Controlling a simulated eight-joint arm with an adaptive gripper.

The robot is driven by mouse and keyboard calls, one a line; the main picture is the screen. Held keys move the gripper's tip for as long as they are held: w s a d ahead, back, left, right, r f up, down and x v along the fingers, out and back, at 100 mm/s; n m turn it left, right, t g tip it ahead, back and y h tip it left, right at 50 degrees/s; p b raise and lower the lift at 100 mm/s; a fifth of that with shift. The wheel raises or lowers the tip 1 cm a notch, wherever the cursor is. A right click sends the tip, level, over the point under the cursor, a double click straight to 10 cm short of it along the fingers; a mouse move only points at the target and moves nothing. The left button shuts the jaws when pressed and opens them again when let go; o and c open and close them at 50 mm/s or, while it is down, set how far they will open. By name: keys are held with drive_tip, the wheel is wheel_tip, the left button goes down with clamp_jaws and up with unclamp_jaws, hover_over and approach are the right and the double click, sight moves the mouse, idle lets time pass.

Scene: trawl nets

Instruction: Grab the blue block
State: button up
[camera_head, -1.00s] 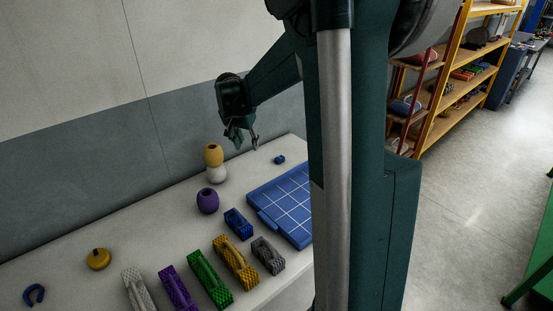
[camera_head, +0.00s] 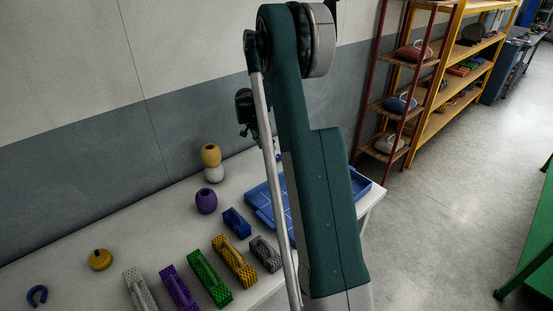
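A small blue block-shaped piece with a ridged surface (camera_head: 237,223) lies on the white table, at the far end of a row of bundles. Nothing is touching it from above. My gripper (camera_head: 254,131) is mostly hidden behind my own arm, over the far part of the table, beyond and above the blue piece. Its fingers are too covered to show whether they are open or hold anything. The table area behind my arm, where a smaller blue block lay earlier, is hidden.
A blue tray (camera_head: 262,194) lies right of the blue piece, partly behind my arm. A purple pot (camera_head: 206,201), a yellow pot (camera_head: 211,155) on a white one, and yellow (camera_head: 234,262), grey (camera_head: 265,254) and green (camera_head: 209,278) bundles stand nearby.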

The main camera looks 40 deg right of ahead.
sight(277, 156)
drive_tip(key=shift+w+d+f+m, duration=0.15)
drive_tip(key=shift+d+f+m, duration=0.15)
drive_tip(key=shift+d+f, duration=0.95)
drive_tip(key=shift+d, duration=0.1)
drive_tip(key=shift+x, duration=1.25)
drive_tip(key=shift+b+x, duration=0.65)
drive_tip(key=shift+x, duration=1.95)
drive_tip(key=shift+d, duration=0.1)
drive_tip(key=c, duration=0.9)
